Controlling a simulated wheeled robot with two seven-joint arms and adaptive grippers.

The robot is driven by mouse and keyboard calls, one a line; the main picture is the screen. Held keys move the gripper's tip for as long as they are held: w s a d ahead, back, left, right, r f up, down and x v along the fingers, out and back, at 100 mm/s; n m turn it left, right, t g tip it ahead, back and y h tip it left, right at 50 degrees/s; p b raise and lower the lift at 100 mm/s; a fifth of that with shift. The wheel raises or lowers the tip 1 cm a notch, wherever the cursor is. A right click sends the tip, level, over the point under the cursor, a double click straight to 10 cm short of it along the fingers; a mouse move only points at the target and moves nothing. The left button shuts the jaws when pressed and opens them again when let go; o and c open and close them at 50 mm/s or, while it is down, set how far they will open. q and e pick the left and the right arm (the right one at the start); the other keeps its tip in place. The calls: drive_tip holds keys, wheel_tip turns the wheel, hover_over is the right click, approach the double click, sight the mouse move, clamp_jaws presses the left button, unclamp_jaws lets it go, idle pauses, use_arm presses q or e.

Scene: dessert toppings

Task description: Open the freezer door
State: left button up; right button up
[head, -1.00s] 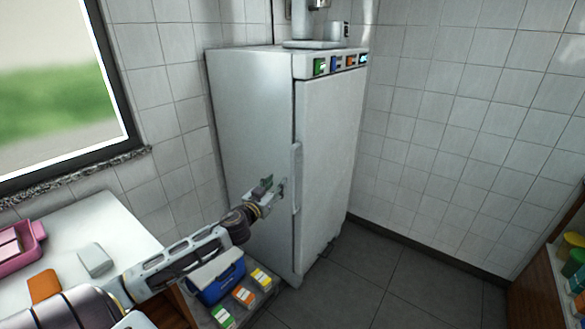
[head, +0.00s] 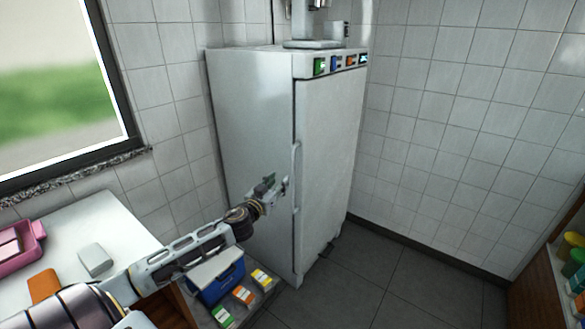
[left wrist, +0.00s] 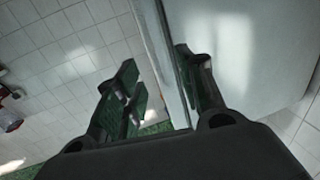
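The white freezer (head: 325,150) stands upright in the corner, and its front door looks shut. Its long vertical handle (head: 297,170) runs along the door's left edge. My left gripper (head: 279,187) is just left of the handle's middle, close to it; the head view does not show whether they touch. In the left wrist view the fingers (left wrist: 160,88) are spread apart, with the freezer's pale edge (left wrist: 163,55) running between them. The right finger lies over the freezer's pale panel (left wrist: 235,45). My right gripper is in neither view.
A white counter (head: 105,215) with a pink tray (head: 20,240) stands at the left. A blue cooler (head: 218,275) and several small containers sit low beside the freezer. A machine (head: 312,42) stands on top. The dark floor (head: 390,270) right of the freezer is clear.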

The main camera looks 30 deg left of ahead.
sight(292, 168)
use_arm(q)
drive_tip(key=shift+w+a, duration=0.25)
drive_tip(key=shift+w, duration=1.8)
drive_tip(key=shift+w+a, duration=0.25)
drive_tip(key=shift+w, duration=1.75)
drive_tip(key=shift+w+a, duration=0.25)
drive_tip(key=shift+w, duration=1.8)
drive_tip(key=shift+c, duration=0.5)
clamp_jaws()
